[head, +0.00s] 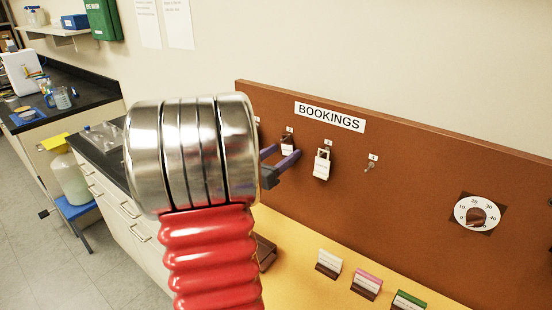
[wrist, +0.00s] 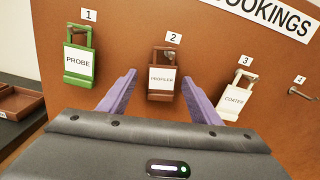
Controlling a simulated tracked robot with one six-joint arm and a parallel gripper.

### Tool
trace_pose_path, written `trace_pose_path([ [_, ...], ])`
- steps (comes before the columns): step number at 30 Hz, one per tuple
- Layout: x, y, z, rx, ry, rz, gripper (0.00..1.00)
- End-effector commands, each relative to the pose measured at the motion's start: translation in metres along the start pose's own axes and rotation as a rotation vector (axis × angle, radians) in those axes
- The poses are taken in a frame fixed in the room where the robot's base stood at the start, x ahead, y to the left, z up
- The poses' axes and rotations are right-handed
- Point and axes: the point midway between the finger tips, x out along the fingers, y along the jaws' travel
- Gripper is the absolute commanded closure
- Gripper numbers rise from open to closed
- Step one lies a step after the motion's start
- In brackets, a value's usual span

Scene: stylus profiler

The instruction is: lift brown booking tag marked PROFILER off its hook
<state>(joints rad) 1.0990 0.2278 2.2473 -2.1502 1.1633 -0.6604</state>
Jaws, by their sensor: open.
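The brown tag marked PROFILER (wrist: 162,80) hangs on the hook under number 2 on the brown bookings board (wrist: 130,25). In the wrist view my gripper (wrist: 163,78) is open, with one purple finger to the left of this tag and one to the right. I cannot tell whether either finger touches it. In the head view the tag (head: 288,148) shows only partly beside my gripper (head: 284,163), and my own arm hides much of the gripper.
A green PROBE tag (wrist: 78,62) hangs on hook 1 to the left. A white COATER tag (wrist: 236,98) hangs on hook 3, close to the right finger. Hook 4 (wrist: 300,92) is bare. A dial (head: 477,213) and several card holders (head: 367,284) are at the right.

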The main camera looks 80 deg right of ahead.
Motion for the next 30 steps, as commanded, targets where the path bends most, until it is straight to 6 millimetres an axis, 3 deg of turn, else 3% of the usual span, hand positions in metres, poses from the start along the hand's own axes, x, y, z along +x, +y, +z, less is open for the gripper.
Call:
trace_pose_path([
  [8,0.0008,0.0001,0.0001,0.000,0.000,0.000,0.43],
  [26,0.0005,0.0002,0.0002,0.000,-0.001,0.000,0.85],
  [27,0.0005,0.0002,0.0002,0.000,-0.001,0.000,0.67],
  [30,0.0005,0.0002,0.0002,0.000,-0.001,0.000,0.74],
])
